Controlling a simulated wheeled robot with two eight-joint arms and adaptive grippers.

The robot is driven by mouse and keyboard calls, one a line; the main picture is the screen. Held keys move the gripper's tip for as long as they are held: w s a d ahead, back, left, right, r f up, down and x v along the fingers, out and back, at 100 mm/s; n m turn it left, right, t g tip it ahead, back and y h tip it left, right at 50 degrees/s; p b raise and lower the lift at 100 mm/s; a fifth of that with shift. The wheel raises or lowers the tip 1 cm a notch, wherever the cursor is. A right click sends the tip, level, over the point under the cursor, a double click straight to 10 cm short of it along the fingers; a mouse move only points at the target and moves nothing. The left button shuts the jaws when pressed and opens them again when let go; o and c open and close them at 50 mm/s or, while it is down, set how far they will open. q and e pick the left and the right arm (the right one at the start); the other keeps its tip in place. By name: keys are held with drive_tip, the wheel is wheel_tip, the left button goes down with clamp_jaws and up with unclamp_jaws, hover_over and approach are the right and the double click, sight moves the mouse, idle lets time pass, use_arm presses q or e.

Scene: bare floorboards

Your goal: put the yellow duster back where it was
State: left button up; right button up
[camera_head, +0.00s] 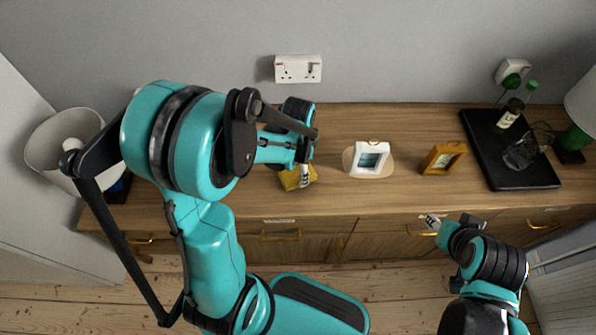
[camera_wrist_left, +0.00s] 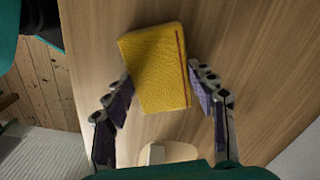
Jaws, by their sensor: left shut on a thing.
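The yellow duster (camera_head: 297,178) is a small yellow block at the sideboard's front half, left of the white photo frame. In the left wrist view the duster (camera_wrist_left: 158,70) shows a dark red stripe near one edge. My left gripper (camera_head: 303,174) is over it, with one finger on each side, shut on it. The gripper hides part of the duster in the head view, and I cannot tell whether it touches the wood. My right gripper (camera_head: 436,222) is in front of the sideboard's front edge, away from the duster; its jaw opening is unclear.
On the sideboard (camera_head: 420,195), a white photo frame (camera_head: 368,160) stands on a pale round mat (camera_head: 349,160), with a wooden frame (camera_head: 442,158) to its right. A black tray (camera_head: 540,180) holds a bottle (camera_head: 510,113) and glassware. Lamps stand at both ends.

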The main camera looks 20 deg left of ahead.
sight(298, 173)
use_arm(q)
drive_tip(key=o, duration=1)
drive_tip(key=shift+r, duration=0.1)
wheel_tip(298, 173, up, 11)
drive_tip(key=p, duration=0.5)
drive_tip(key=s+d+r+n+t, duration=0.1)
drive_tip(key=s+r+n+t, duration=0.1)
drive_tip(key=s+d+r+n+t, duration=0.1)
drive_tip(key=s+r+n+t, duration=0.1)
drive_tip(key=s+r+n, duration=0.1)
drive_tip(key=s+d+r+n+t, duration=0.1)
drive_tip(key=s+r+n+t, duration=0.2)
drive_tip(key=shift+r, duration=0.25)
